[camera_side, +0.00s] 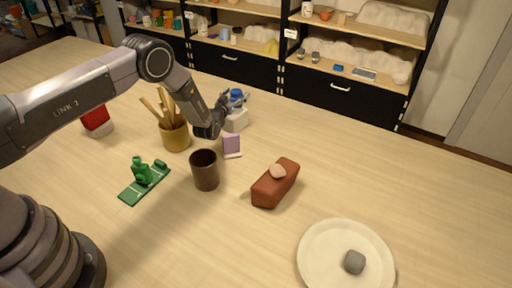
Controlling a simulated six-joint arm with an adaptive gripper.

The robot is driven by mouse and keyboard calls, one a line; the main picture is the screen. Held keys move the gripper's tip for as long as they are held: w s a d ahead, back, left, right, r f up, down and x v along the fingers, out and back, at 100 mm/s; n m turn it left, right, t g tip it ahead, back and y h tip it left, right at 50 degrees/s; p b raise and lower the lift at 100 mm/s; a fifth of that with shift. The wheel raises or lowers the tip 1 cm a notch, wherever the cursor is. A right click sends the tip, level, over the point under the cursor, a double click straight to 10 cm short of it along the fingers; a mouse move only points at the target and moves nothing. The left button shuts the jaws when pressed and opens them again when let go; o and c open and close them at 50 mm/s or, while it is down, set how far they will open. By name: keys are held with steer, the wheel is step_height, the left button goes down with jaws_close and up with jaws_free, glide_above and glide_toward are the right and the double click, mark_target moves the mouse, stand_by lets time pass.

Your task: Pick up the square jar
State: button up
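A white, square-sided jar (236,123) with a blue top (237,95) stands on the table at the upper middle, behind the purple block. My gripper (232,104) is at the jar, reaching in from the left at the height of its upper part. The gripper covers part of the jar's left side and upper part. The fingers are small and overlap the jar in this view, so I cannot tell whether they touch it or are closed on it.
A tan pot of wooden tools (174,136), a dark brown cup (205,171) and a small purple block (231,145) stand close by. A red-brown brick (275,186), green items on a green strip (144,182) and a white plate (325,240) holding a grey lump are nearer. Shelves stand behind.

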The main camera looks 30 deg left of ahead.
jaws_close()
steer(key=shift+r, duration=0.1)
